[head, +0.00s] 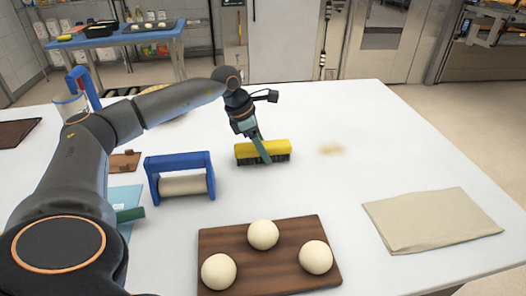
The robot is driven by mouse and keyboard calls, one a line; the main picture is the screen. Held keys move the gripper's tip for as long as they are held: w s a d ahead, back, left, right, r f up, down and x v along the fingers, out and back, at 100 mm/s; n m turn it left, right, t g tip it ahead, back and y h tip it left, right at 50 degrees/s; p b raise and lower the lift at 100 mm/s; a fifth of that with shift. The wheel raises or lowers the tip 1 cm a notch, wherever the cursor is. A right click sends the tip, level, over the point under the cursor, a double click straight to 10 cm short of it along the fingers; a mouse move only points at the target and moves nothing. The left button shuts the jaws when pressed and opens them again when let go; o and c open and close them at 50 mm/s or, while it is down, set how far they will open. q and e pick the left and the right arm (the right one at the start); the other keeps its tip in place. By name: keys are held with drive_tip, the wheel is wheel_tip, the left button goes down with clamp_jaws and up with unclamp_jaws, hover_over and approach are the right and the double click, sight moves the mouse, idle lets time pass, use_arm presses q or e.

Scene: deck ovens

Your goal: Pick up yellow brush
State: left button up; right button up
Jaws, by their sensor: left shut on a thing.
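The yellow brush (276,151) has a yellow block and dark bristles pointing down. It is on or just above the white table, near the middle of the head view; I cannot tell whether the bristles touch the surface. My left gripper (261,149) reaches down to it from above and is shut on it, with a greenish finger crossing the front of the block. The other finger is hidden behind the brush. My right gripper is not in view.
A blue-framed roller (181,186) stands left of the brush. A brown board (270,277) with three dough balls lies in front. A folded beige cloth (432,219) lies at the right.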

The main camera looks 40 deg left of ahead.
sight(267, 144)
use_arm(q)
drive_tip(key=shift+r, duration=0.1)
clamp_jaws()
drive_tip(key=shift+r, duration=0.5)
wheel_tip(267, 144, up, 2)
drive_tip(key=shift+r, duration=0.2)
drive_tip(key=s+d+r, duration=0.2)
drive_tip(key=d+r, duration=0.2)
drive_tip(key=d, duration=0.2)
drive_tip(key=s+d+r, duration=0.2)
drive_tip(key=d+r, duration=0.3)
drive_tip(key=d, duration=0.2)
drive_tip(key=shift+s+r, duration=0.25)
drive_tip(key=shift+s, duration=0.1)
drive_tip(key=shift+d, duration=0.1)
